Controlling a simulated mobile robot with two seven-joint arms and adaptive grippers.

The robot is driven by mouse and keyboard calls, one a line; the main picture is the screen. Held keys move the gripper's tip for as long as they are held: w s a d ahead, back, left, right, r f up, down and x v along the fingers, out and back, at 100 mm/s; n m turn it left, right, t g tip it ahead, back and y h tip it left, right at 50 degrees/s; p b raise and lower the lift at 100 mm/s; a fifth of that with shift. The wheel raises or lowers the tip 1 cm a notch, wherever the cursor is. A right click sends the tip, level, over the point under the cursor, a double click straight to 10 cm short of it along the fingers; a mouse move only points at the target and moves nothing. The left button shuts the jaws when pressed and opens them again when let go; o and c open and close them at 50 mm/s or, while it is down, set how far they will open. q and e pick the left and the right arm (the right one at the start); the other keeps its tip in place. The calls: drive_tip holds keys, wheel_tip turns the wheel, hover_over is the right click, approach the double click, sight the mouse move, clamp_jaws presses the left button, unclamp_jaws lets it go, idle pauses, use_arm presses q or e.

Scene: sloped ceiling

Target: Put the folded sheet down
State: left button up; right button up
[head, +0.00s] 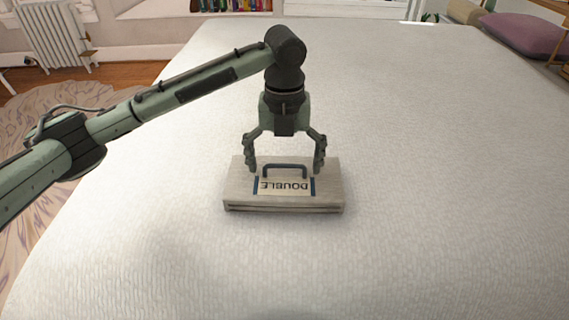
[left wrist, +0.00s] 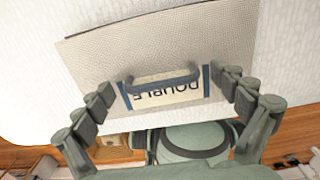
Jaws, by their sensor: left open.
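The folded sheet (head: 333,190) is a flat pale block with a blue handle and a label reading "DOUBLE". It lies flat on the white bed (head: 430,200), near the middle of the head view. My left gripper (head: 285,168) is above it, pointing down, its fingers spread on either side of the blue handle (head: 285,167). In the left wrist view the sheet (left wrist: 170,50) fills the upper middle, with the handle (left wrist: 162,82) between the open fingers and apart from both. My right gripper is not in view.
The bed surface is clear around the sheet. A purple cushion (head: 520,33) lies at the far right. A white radiator (head: 52,35) and a patterned rug (head: 50,110) are at the left, and a shelf of books (head: 230,5) is at the back.

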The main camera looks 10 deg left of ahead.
sight(285, 165)
use_arm(q)
wheel_tip(285, 165, up, 12)
drive_tip(key=shift+r, duration=0.15)
idle(0.3)
